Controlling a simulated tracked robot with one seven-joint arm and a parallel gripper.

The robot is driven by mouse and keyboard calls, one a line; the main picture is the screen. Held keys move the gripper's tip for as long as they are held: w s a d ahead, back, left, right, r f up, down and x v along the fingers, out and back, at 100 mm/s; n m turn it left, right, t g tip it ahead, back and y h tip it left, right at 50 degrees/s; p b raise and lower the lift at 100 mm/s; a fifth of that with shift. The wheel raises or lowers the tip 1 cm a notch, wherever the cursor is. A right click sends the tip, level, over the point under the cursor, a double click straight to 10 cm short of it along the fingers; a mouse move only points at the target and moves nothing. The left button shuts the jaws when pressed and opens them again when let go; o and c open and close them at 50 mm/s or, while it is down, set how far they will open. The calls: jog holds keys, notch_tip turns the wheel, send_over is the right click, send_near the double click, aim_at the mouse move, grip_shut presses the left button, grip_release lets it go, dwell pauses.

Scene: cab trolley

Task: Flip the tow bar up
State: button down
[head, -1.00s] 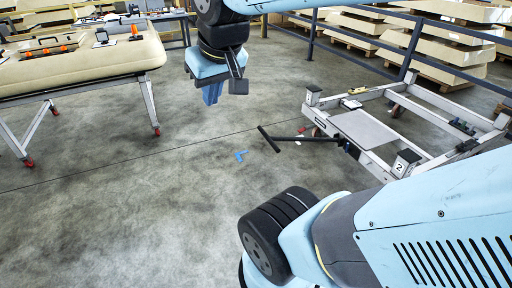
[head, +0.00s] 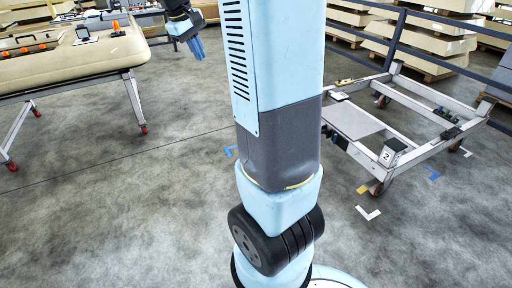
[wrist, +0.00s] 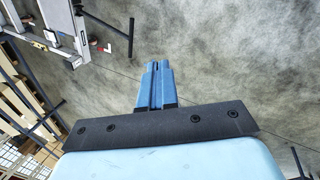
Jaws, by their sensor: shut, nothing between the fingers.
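The cab trolley (head: 420,150) is a low white frame with a grey plate, at the right in the head view. Its tow bar is hidden behind my arm there. In the wrist view the dark tow bar (wrist: 106,25) reaches out from the trolley (wrist: 62,35) at upper left and ends in a crosswise handle (wrist: 131,40). It looks lowered over the floor. My gripper (head: 199,55) is at upper left in the head view, well apart from the trolley. Its blue fingers (wrist: 156,66) are shut and empty in the wrist view.
A table with a beige top (head: 75,62) and tools stands at left. A dark railing (head: 395,40) and stacked beige panels (head: 430,45) are behind the trolley. My arm blocks the middle of the head view. Open concrete floor (head: 130,190) lies between table and trolley.

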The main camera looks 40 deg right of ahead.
jog(key=w+d+f+n+g+h, duration=0.3)
jog(key=w+d+f+g+h, duration=0.25)
jog(key=w+d+f, duration=1.3)
jog(key=w+d+f+n+g+h, duration=0.1)
jog(key=w+d+f+h, duration=0.15)
jog(key=f, duration=0.85)
jog(key=w+d+f+n+g+h, duration=0.2)
jog(key=d+f, duration=0.2)
jog(key=f, duration=0.7)
jog(key=s+f+n+t+h, duration=0.1)
jog(key=s+f+n+h, duration=0.2)
jog(key=f, duration=1.2)
jog(key=s+a+f+n+t+h, duration=0.1)
jog(key=s+f+n+t+h, duration=0.1)
jog(key=f, duration=1.3)
jog(key=shift+s+f+n+h, duration=0.15)
jog(key=shift+s+n+h, duration=0.75)
jog(key=shift+n, duration=0.3)
jog(key=r+x, duration=0.2)
jog(key=x, duration=1.1)
jog(key=shift+w+a+r, duration=0.15)
jog(key=shift+a+r, duration=0.15)
jog(key=shift+a, duration=0.1)
